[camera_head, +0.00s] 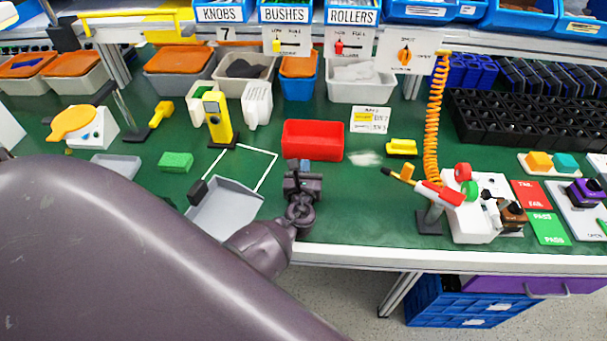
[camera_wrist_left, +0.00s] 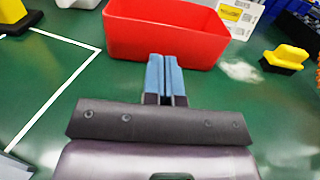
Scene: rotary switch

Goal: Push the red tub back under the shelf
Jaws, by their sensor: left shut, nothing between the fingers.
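The red tub (camera_head: 313,140) stands upright on the green bench top, in front of the shelf (camera_head: 480,57) with its row of bins. It is an open box, and its inside looks empty. My left gripper (camera_head: 304,166) is just in front of the tub's near wall, its blue fingers shut and empty. In the left wrist view the tub (camera_wrist_left: 165,35) lies straight ahead of the closed fingertips (camera_wrist_left: 164,60). The fingertips overlap the lower edge of its near wall there; I cannot tell whether they touch. My right gripper is not in view.
A grey dustpan (camera_head: 226,208) lies left of my gripper, over a white outlined square. A yellow-black block (camera_head: 401,147) and a card (camera_head: 370,119) are right of the tub. A grey bin (camera_head: 359,84) and a blue bin (camera_head: 299,82) stand behind it.

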